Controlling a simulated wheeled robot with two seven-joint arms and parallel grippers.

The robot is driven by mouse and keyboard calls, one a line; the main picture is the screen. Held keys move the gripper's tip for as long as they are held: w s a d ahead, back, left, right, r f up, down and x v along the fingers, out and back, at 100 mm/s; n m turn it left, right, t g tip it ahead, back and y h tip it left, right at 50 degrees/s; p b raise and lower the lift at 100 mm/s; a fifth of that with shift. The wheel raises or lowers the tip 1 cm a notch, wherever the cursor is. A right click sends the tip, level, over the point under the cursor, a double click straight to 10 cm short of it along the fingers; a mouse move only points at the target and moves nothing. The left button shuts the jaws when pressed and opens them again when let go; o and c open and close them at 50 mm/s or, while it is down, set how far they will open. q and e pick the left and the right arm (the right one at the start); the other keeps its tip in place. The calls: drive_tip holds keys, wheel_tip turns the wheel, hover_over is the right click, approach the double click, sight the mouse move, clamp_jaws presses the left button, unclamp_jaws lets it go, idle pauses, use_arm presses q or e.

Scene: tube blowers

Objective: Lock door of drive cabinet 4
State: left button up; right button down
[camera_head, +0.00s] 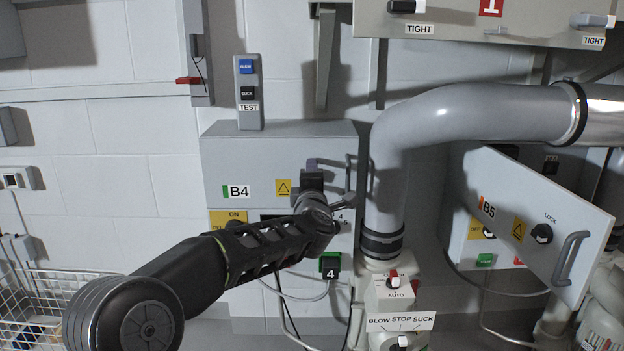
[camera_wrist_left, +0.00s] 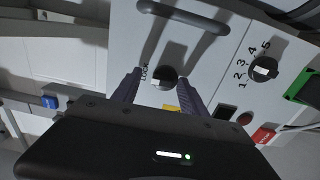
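Drive cabinet 4, labelled B4 (camera_head: 238,191), is a grey box on the wall in the head view, and its door looks closed. In the left wrist view the door carries a round black lock knob (camera_wrist_left: 164,77) with a LOCK label (camera_wrist_left: 143,74) beside it. A grey bar handle (camera_wrist_left: 183,22) is above the knob. My left gripper (camera_head: 314,181) is in front of the door and hides the knob in the head view. In the left wrist view its two fingers are apart, one on each side of the knob. I cannot tell whether they touch it. My right gripper is not in view.
A numbered selector knob (camera_wrist_left: 264,68) and a green connector (camera_wrist_left: 303,86) are near the lock knob. A thick grey pipe (camera_head: 388,165) stands close right of the cabinet. The open B5 door (camera_head: 530,212) juts out farther right. A test box (camera_head: 248,93) is above.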

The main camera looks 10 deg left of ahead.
use_arm(q)
drive_tip(key=shift+f, duration=0.15)
drive_tip(key=p+v, duration=0.1)
drive_tip(key=v, duration=0.6)
drive_tip(key=shift+s, duration=0.4)
drive_tip(key=shift+d, duration=0.1)
